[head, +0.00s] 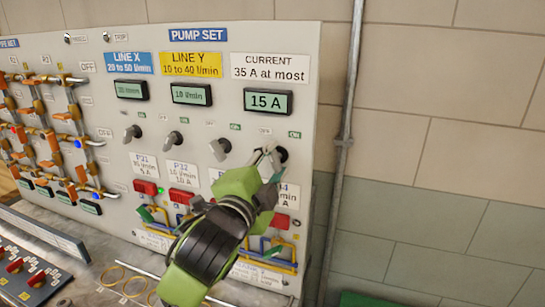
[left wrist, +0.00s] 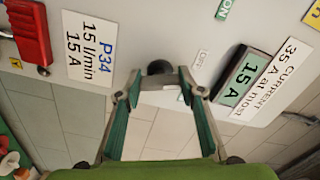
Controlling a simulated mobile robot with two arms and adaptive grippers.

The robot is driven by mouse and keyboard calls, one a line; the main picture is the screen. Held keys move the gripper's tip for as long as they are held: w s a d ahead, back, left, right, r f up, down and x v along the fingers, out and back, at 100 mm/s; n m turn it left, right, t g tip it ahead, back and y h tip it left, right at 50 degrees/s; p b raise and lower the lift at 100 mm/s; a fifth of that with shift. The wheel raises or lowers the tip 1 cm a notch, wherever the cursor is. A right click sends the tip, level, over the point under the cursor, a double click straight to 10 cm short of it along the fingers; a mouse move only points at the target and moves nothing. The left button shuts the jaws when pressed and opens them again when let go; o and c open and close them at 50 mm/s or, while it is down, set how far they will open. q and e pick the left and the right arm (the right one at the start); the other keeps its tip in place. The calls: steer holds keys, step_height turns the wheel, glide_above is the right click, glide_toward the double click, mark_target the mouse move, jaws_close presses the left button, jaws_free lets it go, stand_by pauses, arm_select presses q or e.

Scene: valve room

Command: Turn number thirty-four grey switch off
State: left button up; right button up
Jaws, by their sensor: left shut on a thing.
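The number thirty-four grey switch (head: 282,154) is the rightmost of the row of grey switches on the pump panel. My left gripper (head: 268,156) is at it and hides most of its handle. In the left wrist view, the switch's dark round base (left wrist: 160,67) shows just beyond the fingertips, and my left gripper (left wrist: 160,84) is shut on its grey handle. The P34 label (left wrist: 88,45) reads 15 l/min, 15 A. My right gripper is not in view.
The current display (head: 268,101) reads 15 A above the switch. Another grey switch (head: 220,148) stands just left of my gripper. A vertical pipe (head: 346,130) runs right of the panel, before a tiled wall.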

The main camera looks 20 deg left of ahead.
arm_select(q)
steer(key=shift+r+n+p, duration=0.15)
steer(key=shift+n+p, duration=0.15)
steer(key=shift+n, duration=0.6)
steer(key=o, duration=1.1)
steer(key=shift+w, duration=0.2)
steer(key=shift+s, duration=0.1)
steer(key=shift+f, duration=0.2)
